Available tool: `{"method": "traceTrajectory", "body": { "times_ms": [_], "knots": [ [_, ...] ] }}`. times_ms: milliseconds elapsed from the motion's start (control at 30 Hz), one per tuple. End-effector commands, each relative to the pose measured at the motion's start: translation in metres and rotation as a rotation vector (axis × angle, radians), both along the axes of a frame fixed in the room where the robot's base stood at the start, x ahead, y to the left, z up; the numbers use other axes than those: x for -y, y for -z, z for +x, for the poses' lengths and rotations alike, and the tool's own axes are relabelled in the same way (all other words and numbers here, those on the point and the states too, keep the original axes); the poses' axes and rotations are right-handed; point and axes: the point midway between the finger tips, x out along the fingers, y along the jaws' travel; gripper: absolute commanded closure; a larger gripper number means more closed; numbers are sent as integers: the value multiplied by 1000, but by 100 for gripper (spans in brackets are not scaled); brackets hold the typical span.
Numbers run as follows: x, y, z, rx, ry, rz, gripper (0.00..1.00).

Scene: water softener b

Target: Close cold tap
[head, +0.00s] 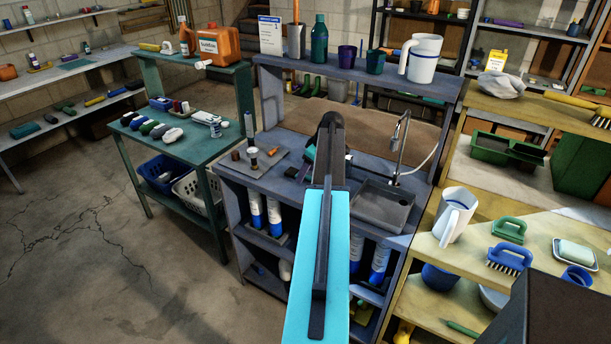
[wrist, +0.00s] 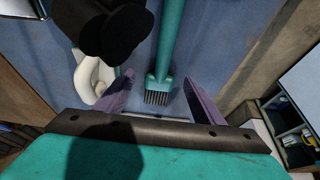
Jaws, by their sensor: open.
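In the head view a silver gooseneck faucet (head: 402,135) stands at the back of the dark sink (head: 380,208), right of my arm. I cannot make out a cold tap handle; my arm hides part of the bench left of the sink. My gripper (head: 309,156) is mostly behind my arm there, over the bench. In the wrist view my gripper (wrist: 158,78) has its purple fingers spread apart. A teal brush (wrist: 162,75) with dark bristles shows between them, and I cannot tell its distance. Nothing is clearly held.
A tray (head: 265,160) with small knobbed items lies left of my gripper. A raised shelf (head: 350,72) with bottles, cups and a white pitcher (head: 422,58) runs behind. In the wrist view a white object (wrist: 92,76) and a dark rounded shape (wrist: 112,28) lie left of the brush.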

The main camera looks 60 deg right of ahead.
Motion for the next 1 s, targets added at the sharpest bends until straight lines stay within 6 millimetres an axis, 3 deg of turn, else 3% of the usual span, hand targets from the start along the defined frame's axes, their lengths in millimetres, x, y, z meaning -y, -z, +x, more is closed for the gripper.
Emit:
{"method": "traceTrajectory", "body": {
  "times_ms": [700,1000],
  "knots": [
    [0,8,3,0,0,0,38],
    [0,8,3,0,0,0,86]
  ]
}}
